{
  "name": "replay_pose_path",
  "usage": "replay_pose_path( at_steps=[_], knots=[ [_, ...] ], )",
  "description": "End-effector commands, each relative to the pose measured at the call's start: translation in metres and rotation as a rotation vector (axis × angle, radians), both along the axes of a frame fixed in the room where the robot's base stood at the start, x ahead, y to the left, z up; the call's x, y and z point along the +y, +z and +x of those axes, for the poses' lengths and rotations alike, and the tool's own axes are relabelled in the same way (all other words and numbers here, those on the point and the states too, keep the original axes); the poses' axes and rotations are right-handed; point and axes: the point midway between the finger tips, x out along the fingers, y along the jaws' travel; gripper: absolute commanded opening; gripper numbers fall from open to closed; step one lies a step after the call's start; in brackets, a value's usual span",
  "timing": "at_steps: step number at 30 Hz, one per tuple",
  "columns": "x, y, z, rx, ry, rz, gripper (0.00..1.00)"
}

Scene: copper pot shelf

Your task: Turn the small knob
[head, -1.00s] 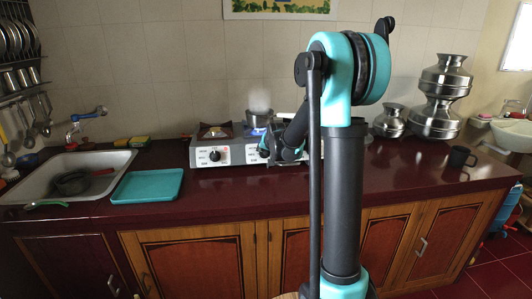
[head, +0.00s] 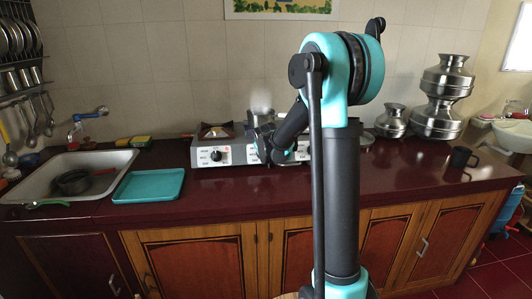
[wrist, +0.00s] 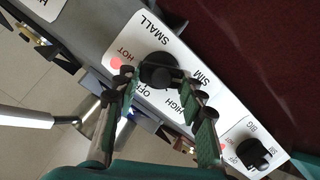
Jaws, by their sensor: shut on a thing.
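The small knob (wrist: 157,72) is a round black knob on the stove's white front panel, beside the printed word SMALL in the wrist view. My gripper (wrist: 160,84) has its two green-padded fingers on either side of this knob and is shut on it. The red HOT mark (wrist: 116,63) and the OFF and HIGH labels show around it. A second black knob (wrist: 253,155), by the word BIG, is apart from my fingers. In the head view my gripper (head: 273,156) is at the stove front and hides the small knob.
The stove (head: 205,158) stands on the dark red counter (head: 240,194). A steaming pot (head: 262,119) is on the burner behind my gripper. A teal tray (head: 148,186) and a sink (head: 40,178) are to the left. Metal vessels (head: 436,124) and a dark mug (head: 461,157) are to the right.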

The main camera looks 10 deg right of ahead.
Motion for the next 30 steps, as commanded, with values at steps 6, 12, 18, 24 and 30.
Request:
replay_pose_path(
  at_steps=[6,12,18,24,30],
  knots=[
    [0.0008,-0.0004,-0.0001,-0.001,0.059,-0.101,0.10],
    [0.0011,-0.0004,-0.0002,-0.001,0.088,-0.153,0.10],
    [0.0012,-0.0005,-0.0003,-0.001,0.099,-0.170,0.10],
    [0.0013,-0.0005,-0.0003,-0.001,0.100,-0.172,0.10],
    [0.0013,-0.0005,-0.0003,-0.001,0.099,-0.171,0.47]
  ],
)
